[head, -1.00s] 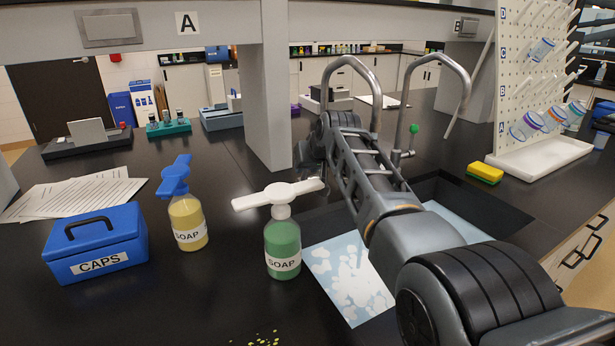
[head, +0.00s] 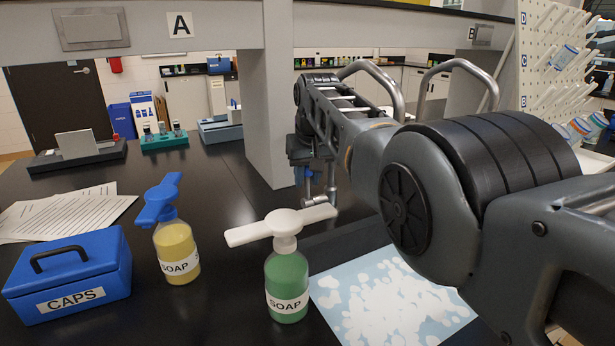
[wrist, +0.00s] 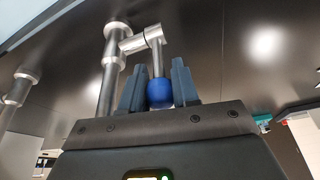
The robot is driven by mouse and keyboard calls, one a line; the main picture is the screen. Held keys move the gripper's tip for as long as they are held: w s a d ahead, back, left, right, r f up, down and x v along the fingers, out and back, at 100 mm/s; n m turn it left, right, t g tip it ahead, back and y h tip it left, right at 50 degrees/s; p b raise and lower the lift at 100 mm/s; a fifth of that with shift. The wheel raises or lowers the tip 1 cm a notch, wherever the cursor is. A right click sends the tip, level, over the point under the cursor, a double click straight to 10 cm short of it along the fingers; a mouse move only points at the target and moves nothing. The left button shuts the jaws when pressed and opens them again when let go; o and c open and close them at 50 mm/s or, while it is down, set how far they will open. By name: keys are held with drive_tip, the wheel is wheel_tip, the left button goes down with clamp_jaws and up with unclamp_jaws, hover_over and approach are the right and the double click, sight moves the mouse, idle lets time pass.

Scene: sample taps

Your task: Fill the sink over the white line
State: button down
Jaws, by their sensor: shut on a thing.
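The sink (head: 332,249) is partly hidden under my arm. Light blue water with white foam patches (head: 390,300) shows in it; I cannot see the white line. Two curved metal taps stand behind it, the left tap (head: 385,80) and the right tap (head: 470,68). My gripper (head: 312,185) is at the left tap's base in the head view. In the wrist view, my gripper (wrist: 158,88) is shut on the blue knob (wrist: 160,94), which sits between the fingers at the end of a metal lever (wrist: 155,38). No running stream is visible.
A green soap bottle (head: 287,285) with a white pump top stands just left of the sink. A yellow soap bottle (head: 177,250) and a blue caps box (head: 70,275) are farther left. A grey post (head: 266,100) stands behind. A peg rack (head: 550,60) is at right.

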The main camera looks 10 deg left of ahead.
drive_tip(key=shift+f, duration=0.25)
drive_tip(key=c, duration=0.9)
unclamp_jaws()
drive_tip(key=shift+r, duration=0.1)
drive_tip(key=shift+r, duration=0.15)
drive_tip(key=shift+p+v, duration=0.5)
drive_tip(key=shift+v, duration=0.35)
drive_tip(key=v, duration=0.5)
drive_tip(key=shift+s+d+r, duration=0.1)
drive_tip(key=shift+r, duration=0.25)
